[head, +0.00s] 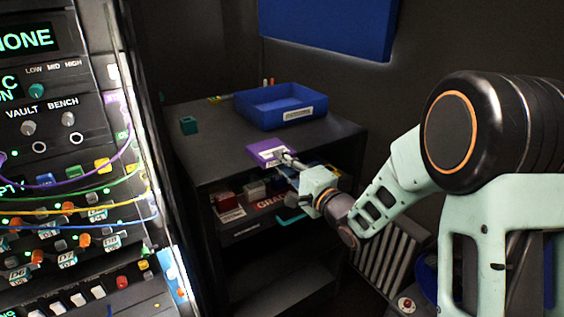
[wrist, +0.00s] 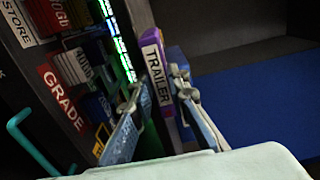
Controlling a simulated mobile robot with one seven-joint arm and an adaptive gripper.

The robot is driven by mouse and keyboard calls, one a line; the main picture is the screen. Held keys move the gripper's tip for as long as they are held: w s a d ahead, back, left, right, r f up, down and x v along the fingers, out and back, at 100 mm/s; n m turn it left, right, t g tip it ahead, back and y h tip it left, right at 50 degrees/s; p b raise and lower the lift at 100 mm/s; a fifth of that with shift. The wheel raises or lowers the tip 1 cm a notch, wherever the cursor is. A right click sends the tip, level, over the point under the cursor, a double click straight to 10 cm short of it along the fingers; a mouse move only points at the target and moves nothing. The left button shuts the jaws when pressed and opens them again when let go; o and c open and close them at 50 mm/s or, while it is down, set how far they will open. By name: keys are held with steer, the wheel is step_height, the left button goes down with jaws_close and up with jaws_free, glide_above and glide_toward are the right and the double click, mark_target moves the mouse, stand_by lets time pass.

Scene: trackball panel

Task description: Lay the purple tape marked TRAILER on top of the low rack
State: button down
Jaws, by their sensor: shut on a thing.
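The purple tape marked TRAILER (head: 266,151) is at the front edge of the low rack's top (head: 218,155) in the head view. My gripper (head: 285,159) reaches it from the right and is shut on it. In the wrist view the tape (wrist: 155,72) stands between my two fingers (wrist: 158,112), with its white TRAILER label readable. I cannot tell whether the tape touches the rack top or hangs just above it. My fingers hide part of the tape.
Labelled boxes (head: 229,207) fill the shelf below. A lit panel (head: 70,150) stands left. The rack top's front left is clear.

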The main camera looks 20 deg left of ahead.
steer(key=c, duration=1.8)
jaws_free()
steer(key=shift+f, duration=0.1)
